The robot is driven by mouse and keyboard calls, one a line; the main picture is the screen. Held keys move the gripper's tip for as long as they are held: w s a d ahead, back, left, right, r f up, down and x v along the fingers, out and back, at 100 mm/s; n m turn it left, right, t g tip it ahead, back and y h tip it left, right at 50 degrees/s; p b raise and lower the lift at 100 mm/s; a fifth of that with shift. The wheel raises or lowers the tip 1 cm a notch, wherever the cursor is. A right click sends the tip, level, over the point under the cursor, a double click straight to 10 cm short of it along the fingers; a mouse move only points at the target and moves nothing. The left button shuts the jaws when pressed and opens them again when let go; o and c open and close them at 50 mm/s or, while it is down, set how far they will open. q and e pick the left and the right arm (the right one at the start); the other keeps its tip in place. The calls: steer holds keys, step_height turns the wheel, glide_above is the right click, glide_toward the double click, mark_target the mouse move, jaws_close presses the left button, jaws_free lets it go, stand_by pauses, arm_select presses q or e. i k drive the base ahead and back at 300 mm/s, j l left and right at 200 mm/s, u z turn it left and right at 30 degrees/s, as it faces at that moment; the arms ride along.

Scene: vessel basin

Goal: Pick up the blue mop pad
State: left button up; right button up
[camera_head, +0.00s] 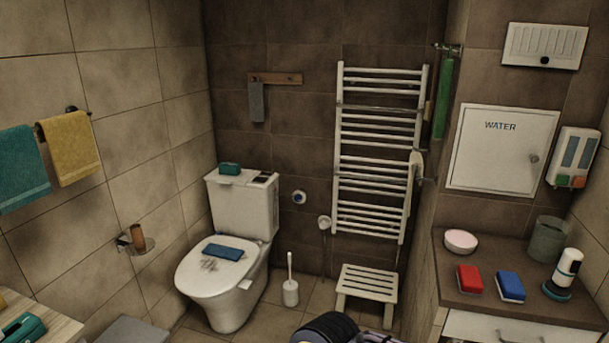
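A flat blue pad (222,252), which looks like the mop pad, lies on the closed lid of the white toilet (226,260) at centre left. Grey smudges show on the lid just in front of it. A blue block with a pale underside (510,286), like a sponge, lies on the brown counter at the right.
A red sponge (469,279), a pink soap (461,241), a grey cup (548,239) and a white bottle (567,267) share the counter (520,303). A toilet brush (290,289) and a slatted stool (367,284) stand right of the toilet. A dark rounded object is cut off at the bottom.

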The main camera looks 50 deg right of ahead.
mark_target(216, 250)
steer(key=z, duration=1.4)
